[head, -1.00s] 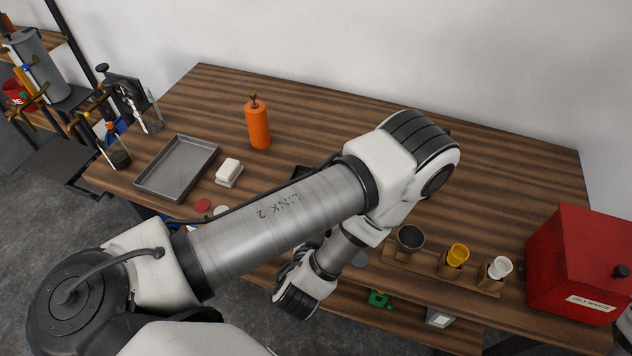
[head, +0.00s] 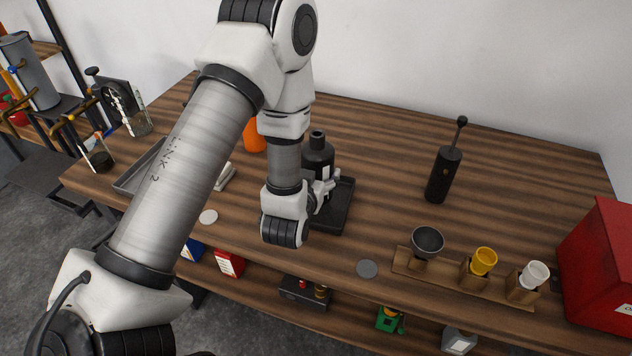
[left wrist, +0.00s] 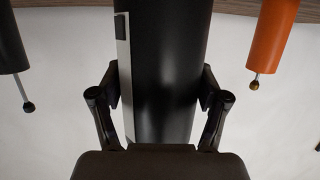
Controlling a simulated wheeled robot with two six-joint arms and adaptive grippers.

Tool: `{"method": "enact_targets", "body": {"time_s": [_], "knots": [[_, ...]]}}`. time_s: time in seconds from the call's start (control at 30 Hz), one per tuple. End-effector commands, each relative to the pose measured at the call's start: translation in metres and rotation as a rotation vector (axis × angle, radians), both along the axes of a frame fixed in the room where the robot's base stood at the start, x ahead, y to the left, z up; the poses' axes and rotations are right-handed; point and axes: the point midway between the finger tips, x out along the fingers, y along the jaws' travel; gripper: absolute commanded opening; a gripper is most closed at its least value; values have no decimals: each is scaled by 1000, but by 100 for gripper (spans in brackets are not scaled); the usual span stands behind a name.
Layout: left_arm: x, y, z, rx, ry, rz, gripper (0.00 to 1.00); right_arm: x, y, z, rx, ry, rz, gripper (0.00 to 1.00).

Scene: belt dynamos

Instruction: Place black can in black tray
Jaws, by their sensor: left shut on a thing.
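The black can (head: 318,153), a bottle-like body with a short neck and a pale label, is upright in my left gripper (head: 326,186). The gripper is shut on it, and the forearm partly hides both. In the left wrist view the dark can (left wrist: 165,70) fills the space between the two fingers of the gripper (left wrist: 160,88), with a light label strip on its left side. The black tray (head: 343,209) lies directly by the can. The can appears at or over the tray's back left part; its bottom is hidden, so I cannot tell whether it touches the tray. My right gripper is not in view.
An orange can (head: 254,136) stands behind my arm. A grey tray (head: 137,172) is at the left, partly hidden. A black cylinder with a thin top (head: 443,174) stands to the right. A wooden cup rack (head: 452,280) and red bin (head: 604,260) are at the front right.

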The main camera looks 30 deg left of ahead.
Motion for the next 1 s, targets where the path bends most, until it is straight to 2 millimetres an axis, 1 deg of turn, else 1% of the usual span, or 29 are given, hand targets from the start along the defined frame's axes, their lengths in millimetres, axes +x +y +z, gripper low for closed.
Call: {"method": "enact_targets", "body": {"time_s": [0.03, 0.13, 0.3, 0.4, 0.6, 0.7, 0.73, 0.77, 0.8, 1.0], "knots": [[4, 3, 2, 0, -2, 1, 5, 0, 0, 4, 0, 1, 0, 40], [12, 12, 2, 1, -3, 2, 5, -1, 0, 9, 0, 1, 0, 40], [12, 10, -28, 4, 3, -2, 5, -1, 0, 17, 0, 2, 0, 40], [12, 10, -36, 2, -1, -2, 5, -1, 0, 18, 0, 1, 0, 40], [12, 10, -37, 2, -1, -1, 5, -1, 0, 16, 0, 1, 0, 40], [12, 10, -40, 2, -1, -1, 5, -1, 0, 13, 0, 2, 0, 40], [11, 10, -40, 2, 2, -1, 82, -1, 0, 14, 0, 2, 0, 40], [11, 10, -40, 2, 2, -1, 92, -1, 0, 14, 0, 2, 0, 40], [11, 10, -40, 2, 2, -1, 100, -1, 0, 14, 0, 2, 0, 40], [11, 10, -40, 2, 2, -1, 100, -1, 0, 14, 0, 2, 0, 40]]}}
